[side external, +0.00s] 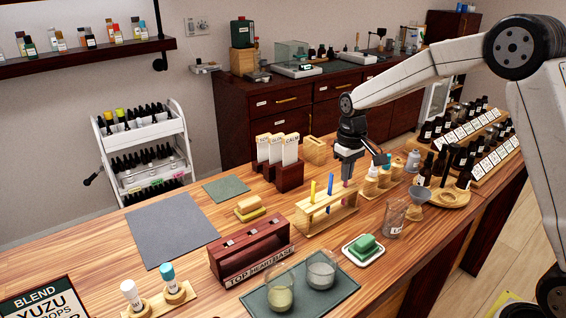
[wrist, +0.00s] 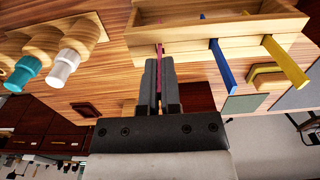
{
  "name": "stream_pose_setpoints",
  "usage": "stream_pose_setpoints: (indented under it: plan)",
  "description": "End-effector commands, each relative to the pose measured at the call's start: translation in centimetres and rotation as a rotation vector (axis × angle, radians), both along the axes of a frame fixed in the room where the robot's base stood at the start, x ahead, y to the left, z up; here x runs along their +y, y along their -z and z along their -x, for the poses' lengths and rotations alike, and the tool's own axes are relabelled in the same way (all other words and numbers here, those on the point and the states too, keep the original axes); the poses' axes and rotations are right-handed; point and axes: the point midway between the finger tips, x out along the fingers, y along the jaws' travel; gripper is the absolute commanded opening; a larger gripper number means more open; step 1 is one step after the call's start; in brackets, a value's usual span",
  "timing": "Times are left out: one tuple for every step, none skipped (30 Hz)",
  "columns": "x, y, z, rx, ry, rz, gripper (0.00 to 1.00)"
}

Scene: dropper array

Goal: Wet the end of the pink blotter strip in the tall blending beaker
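The pink blotter strip (side external: 346,183) stands in the light wooden strip rack (side external: 327,217), near its right end. The rack also holds a yellow strip (side external: 313,191) and a blue strip (side external: 330,184). My gripper (side external: 348,172) is above the rack's right end, pointing down. In the wrist view the fingers (wrist: 161,88) are closed around the pink strip (wrist: 159,62), touching it on both sides as far as I can see. A tall clear glass beaker (side external: 394,218) stands right of the rack. Two wider beakers, one with yellowish liquid (side external: 280,293) and one paler (side external: 321,271), stand on a dark green mat (side external: 343,291).
A dark red holder (side external: 249,250) stands left of the rack. Small bottles on wooden stands (side external: 370,182) are close right of my gripper. A grey mat (side external: 171,229) at left is clear.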

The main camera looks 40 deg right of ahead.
Motion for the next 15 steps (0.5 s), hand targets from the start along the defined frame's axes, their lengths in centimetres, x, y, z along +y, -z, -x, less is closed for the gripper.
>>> stream_pose_setpoints:
  plan:
    - [0.0, -0.01, 0.0, 0.0, 0.0, 0.0, 0.0]
    - [0.0, -0.02, -0.01, 0.0, 0.0, 0.0, 0.0]
    - [0.0, -0.03, -0.01, 0.0, 0.0, 0.0, 0.0]
    - [0.0, -0.05, -0.01, 0.0, 0.0, 0.0, 0.0]
    - [0.0, -0.08, -0.01, -0.001, 0.0, 0.0, 0.0]
    - [0.0, -0.13, -0.02, -0.001, 0.0, 0.0, 0.0]
    - [0.0, -0.17, -0.02, -0.001, 0.0, 0.0, 0.0]
    - [0.0, -0.22, -0.02, -0.001, 0.0, 0.0, 0.0]
    - [0.0, -0.29, -0.02, -0.001, 0.0, 0.0, 0.0]
    - [0.0, -0.35, -0.03, -0.001, 0.0, 0.0, 0.0]
    - [0.0, -0.41, -0.03, -0.001, 0.0, 0.0, 0.0]
    - [0.0, -0.5, -0.03, -0.001, 0.0, 0.0, 0.0]
    - [0.0, -0.56, -0.03, -0.001, 0.0, 0.0, 0.0]
    - [0.0, -0.62, -0.03, -0.001, 0.0, 0.0, 0.0]
    - [0.0, -0.7, -0.02, -0.001, 0.0, 0.0, 0.0]
